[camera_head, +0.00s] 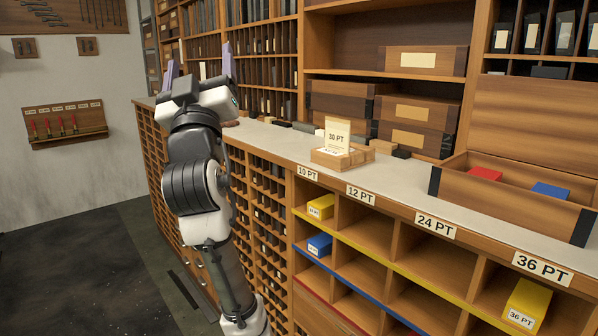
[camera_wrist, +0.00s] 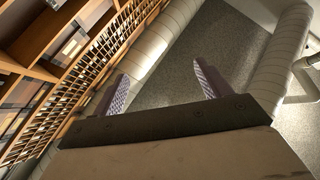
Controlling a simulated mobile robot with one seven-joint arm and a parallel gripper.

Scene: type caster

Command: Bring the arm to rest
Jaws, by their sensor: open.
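My gripper (camera_head: 198,62) is raised above the left part of the counter in the head view, with its fingers pointing up. Its two pale purple fingers stand wide apart with nothing between them.
A grey counter (camera_head: 270,140) runs along the cabinet. It bears a "30 PT" card (camera_head: 337,134) on a wooden block and an open wooden box (camera_head: 505,200) with red and blue blocks. Labelled cubbyholes (camera_head: 365,230) lie below. Floor (camera_head: 80,270) at left is clear.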

